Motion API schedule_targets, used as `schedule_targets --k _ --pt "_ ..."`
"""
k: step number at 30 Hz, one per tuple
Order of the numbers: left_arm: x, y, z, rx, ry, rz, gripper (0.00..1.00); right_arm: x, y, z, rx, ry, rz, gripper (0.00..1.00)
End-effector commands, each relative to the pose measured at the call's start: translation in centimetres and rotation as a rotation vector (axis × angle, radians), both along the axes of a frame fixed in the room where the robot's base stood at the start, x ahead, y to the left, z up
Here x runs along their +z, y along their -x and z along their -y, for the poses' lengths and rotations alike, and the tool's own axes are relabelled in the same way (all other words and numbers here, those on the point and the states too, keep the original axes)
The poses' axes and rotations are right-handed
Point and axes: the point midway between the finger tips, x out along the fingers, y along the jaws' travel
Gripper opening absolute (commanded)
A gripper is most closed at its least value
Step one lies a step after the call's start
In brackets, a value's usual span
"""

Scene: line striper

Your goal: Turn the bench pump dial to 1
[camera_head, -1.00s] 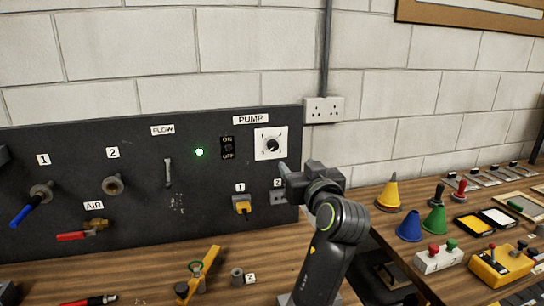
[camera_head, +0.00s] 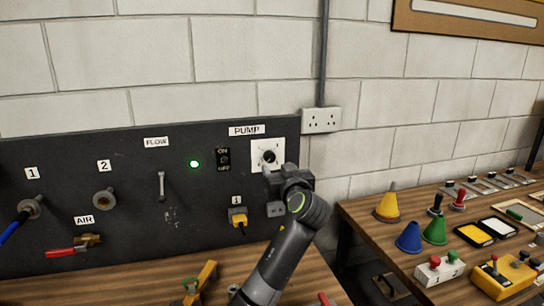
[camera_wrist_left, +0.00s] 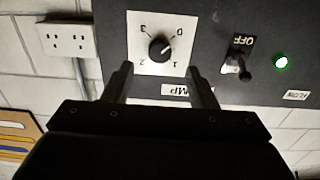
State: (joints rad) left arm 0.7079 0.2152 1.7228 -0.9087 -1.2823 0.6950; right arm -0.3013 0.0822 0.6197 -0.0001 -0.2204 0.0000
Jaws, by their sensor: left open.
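The pump dial (camera_head: 269,156) is a black round knob on a white plate below the PUMP label, at the dark panel's right end. In the left wrist view, which is upside down, the dial (camera_wrist_left: 162,46) has the numbers 0 to 3 around it. A light mark on the knob seems to point towards 0. My left gripper (camera_head: 270,176) is just in front of the plate's lower part in the head view. In the wrist view its open fingers (camera_wrist_left: 162,76) are apart and empty, with the knob beyond their gap. My right gripper is in neither view now.
An ON/OFF switch (camera_head: 223,159) and a lit green lamp (camera_head: 194,164) sit left of the dial. A yellow plug (camera_head: 238,216) is below them. A wall socket (camera_head: 321,120) is to the right. Cones and control boxes stand on the right bench.

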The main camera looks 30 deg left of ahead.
Motion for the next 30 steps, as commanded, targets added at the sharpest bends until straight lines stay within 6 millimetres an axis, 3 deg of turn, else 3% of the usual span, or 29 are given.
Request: schedule_targets --k 6,10,24,30 --pt "0.3 -2.6 -3.2 0.003 -0.001 -0.002 0.52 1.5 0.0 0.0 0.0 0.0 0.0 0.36" --pt "0.2 -3.5 -4.2 0.001 -0.001 0.0 0.52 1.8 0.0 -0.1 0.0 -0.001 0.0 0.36" --pt "0.0 -4.2 -5.0 -0.001 0.001 0.002 0.52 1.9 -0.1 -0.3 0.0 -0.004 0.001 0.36" --pt "0.0 -4.2 -4.9 -0.001 0.001 0.001 0.26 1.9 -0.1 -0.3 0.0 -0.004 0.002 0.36"
